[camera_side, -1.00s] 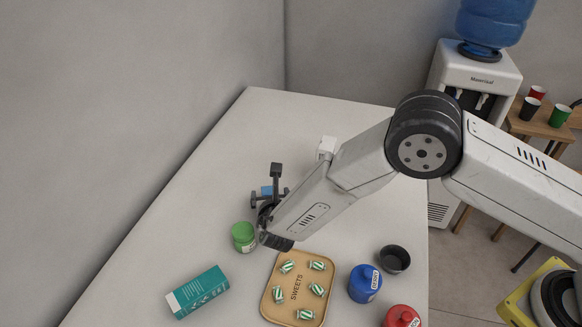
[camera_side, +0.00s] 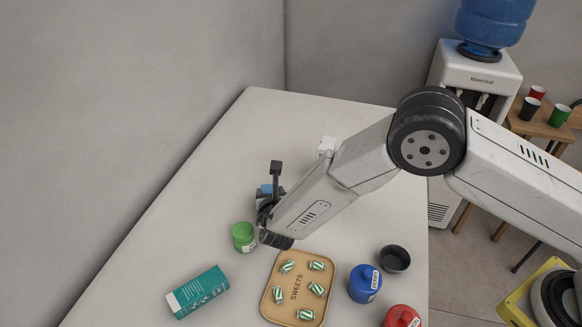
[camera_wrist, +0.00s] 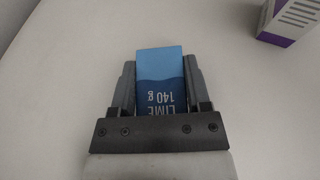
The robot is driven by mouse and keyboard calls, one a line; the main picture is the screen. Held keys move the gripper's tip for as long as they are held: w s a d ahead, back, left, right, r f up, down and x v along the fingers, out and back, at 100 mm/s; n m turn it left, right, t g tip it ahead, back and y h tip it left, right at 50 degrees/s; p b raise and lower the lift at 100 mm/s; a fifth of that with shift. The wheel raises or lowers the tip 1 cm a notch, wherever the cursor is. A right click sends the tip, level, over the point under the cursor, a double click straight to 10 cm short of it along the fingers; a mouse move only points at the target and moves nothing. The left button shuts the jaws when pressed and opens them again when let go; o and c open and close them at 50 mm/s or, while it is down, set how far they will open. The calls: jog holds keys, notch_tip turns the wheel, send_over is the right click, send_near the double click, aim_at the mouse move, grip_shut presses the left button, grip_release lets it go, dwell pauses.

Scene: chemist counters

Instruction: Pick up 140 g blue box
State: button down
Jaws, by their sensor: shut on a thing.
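The blue box (camera_wrist: 161,72) is in the wrist view, with "LIME 140 g" printed on it upside down. My gripper (camera_wrist: 160,85) has one finger against each side of it and is shut on it. In the side view only a small blue part of the box (camera_side: 266,189) shows behind my gripper (camera_side: 272,190); the rest is hidden by the arm. I cannot tell whether the box touches the counter.
A green-lidded jar (camera_side: 243,237) stands close to the gripper. A teal box (camera_side: 197,291), a sweets tray (camera_side: 275,309), a blue jar (camera_side: 364,283), a dark bowl (camera_side: 394,259) and a red jar (camera_side: 402,317) are nearer the front. A purple-white box (camera_wrist: 291,22) shows in the wrist view.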

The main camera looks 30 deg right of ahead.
jog(key=shift+r, duration=0.8)
jog(key=s+d+r, duration=0.5)
jog(key=s+r, duration=0.6)
jog(key=s, duration=0.2)
